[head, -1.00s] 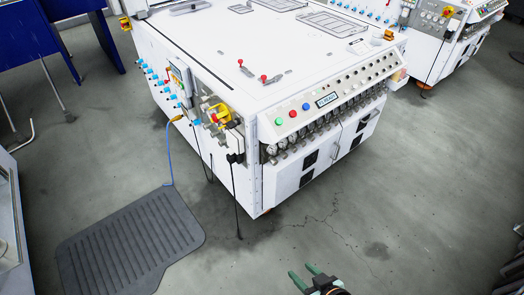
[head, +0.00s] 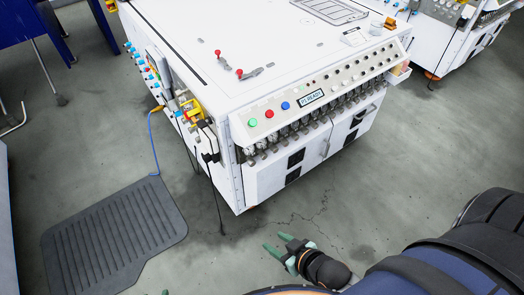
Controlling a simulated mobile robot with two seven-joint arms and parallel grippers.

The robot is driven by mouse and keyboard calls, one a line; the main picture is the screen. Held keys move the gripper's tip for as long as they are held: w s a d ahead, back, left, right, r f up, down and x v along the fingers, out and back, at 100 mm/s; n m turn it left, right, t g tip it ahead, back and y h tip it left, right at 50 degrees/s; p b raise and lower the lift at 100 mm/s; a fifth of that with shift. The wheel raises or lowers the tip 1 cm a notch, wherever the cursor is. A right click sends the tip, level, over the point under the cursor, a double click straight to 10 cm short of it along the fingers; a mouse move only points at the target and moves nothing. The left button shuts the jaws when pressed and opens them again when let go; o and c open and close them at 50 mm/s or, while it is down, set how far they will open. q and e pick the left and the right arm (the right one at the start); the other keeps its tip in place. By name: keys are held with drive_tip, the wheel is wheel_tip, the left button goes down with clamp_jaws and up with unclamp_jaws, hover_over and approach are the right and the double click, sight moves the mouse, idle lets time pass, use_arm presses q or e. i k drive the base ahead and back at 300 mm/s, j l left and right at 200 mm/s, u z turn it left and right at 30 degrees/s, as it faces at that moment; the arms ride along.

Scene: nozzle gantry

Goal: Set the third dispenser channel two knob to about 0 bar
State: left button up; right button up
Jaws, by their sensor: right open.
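A row of small round gauges with knobs (head: 318,118) runs along the front of the white machine (head: 210,50), under the sloped button panel (head: 335,88). The knobs are too small to tell which is the third dispenser's channel two, or its reading. My right gripper (head: 275,241), with green fingers, is open and empty. It is over the floor in front of the machine, apart from the knobs. A green tip at the bottom edge (head: 165,292) looks like my left gripper; the rest of it is out of frame.
A dark ribbed mat (head: 115,235) lies on the floor at left. A blue cable (head: 154,150) and a black cable (head: 216,195) hang from the machine's left side. A second white machine (head: 450,35) stands at the back right. Floor before the front doors is clear.

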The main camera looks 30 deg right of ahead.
sight(262, 155)
drive_tip(key=l+u, duration=0.3)
drive_tip(key=l, duration=0.6)
drive_tip(key=l+u, duration=0.15)
drive_tip(key=l, duration=1.7)
drive_tip(key=i, duration=0.05)
